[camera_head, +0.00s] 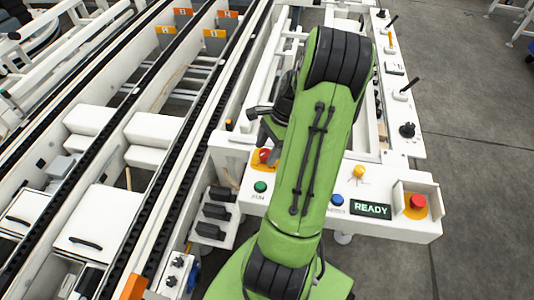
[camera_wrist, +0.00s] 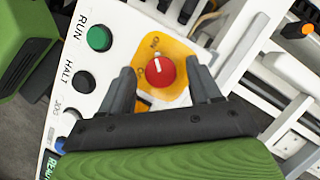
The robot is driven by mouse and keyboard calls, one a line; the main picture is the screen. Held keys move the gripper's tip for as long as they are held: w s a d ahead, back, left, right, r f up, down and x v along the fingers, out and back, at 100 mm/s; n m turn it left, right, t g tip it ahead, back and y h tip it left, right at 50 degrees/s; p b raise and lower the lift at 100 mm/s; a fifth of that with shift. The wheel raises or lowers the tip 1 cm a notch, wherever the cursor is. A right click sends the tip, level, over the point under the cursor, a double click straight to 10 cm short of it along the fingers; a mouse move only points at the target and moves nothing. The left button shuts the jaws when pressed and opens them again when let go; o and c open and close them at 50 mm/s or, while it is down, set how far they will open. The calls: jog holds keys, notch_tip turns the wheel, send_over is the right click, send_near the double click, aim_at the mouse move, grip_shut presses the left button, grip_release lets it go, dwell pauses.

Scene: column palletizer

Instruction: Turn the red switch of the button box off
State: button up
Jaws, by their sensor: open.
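The red switch (camera_wrist: 162,73) is a round knob with a white mark on a yellow-orange plate (camera_wrist: 180,48) in the wrist view. Its mark points towards the "ON" lettering at the upper edge. My gripper (camera_wrist: 163,68) is open, with one dark finger on each side of the knob. I cannot tell if the fingers touch it. My gripper (camera_head: 265,135) is mostly hidden there too.
A green RUN button (camera_wrist: 99,38) and a black HALT button (camera_wrist: 84,82) sit left of the switch. A blue button (camera_head: 337,200), READY display (camera_head: 370,208), yellow lamp (camera_head: 359,171) and shrouded red button (camera_head: 417,202) lie to the right. Conveyor rails (camera_head: 190,125) run at left.

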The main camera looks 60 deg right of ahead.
jog(key=shift+a+f, duration=0.1)
jog(key=shift+f, duration=0.15)
jog(key=c, duration=1)
jog(key=shift+r, duration=0.1)
jog(key=shift+c, duration=0.2)
